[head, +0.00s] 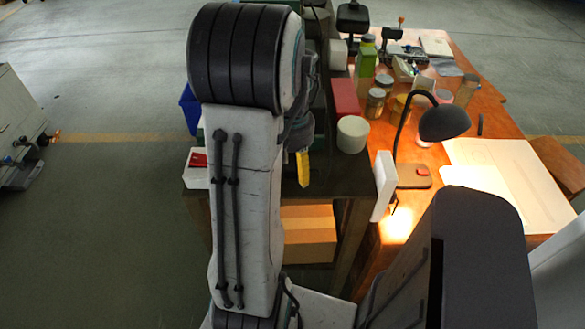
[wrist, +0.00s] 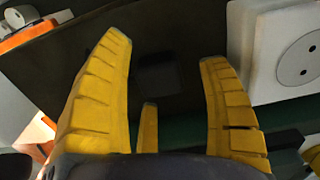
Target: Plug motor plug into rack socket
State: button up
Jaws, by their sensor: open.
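My gripper (wrist: 165,95) is open in the wrist view, its yellow ribbed fingers apart over a dark surface. A faint dark square block (wrist: 160,73) lies between and beyond the fingertips; it is too dark to tell whether it is the motor plug. A white socket block (wrist: 285,55) with a round two-hole face stands to the right of the fingers, apart from them. In the head view only a yellow finger of my gripper (head: 302,168) shows past my arm, above a dark bench. I cannot make out a plug there; my arm hides part of the bench.
The dark bench (head: 345,180) holds a white cylinder (head: 352,134) and a red box (head: 345,97). A white panel (head: 383,186) stands at its right edge. The orange table (head: 465,115) beyond carries jars and a black lamp (head: 444,122).

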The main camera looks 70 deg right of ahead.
jog(key=c, duration=1.2)
jog(key=shift+o, duration=0.2)
jog(key=shift+r, duration=0.45)
jog(key=shift+c, duration=0.5)
notch_tip(320, 180, up, 4)
jog(key=shift+w+f, duration=0.1)
jog(key=shift+f, duration=0.1)
jog(key=w+a+r, duration=0.1)
jog(key=a+r, duration=0.1)
jog(key=a, duration=0.1)
jog(key=w+a+r, duration=0.2)
jog(key=a, duration=0.2)
jog(key=w+a+r+b, duration=0.1)
jog(key=w+a+r, duration=0.1)
jog(key=a, duration=0.1)
jog(key=shift+w+a+r, duration=0.1)
jog(key=shift+a+r, duration=0.1)
jog(key=shift+r, duration=0.05)
jog(key=shift+r, duration=0.1)
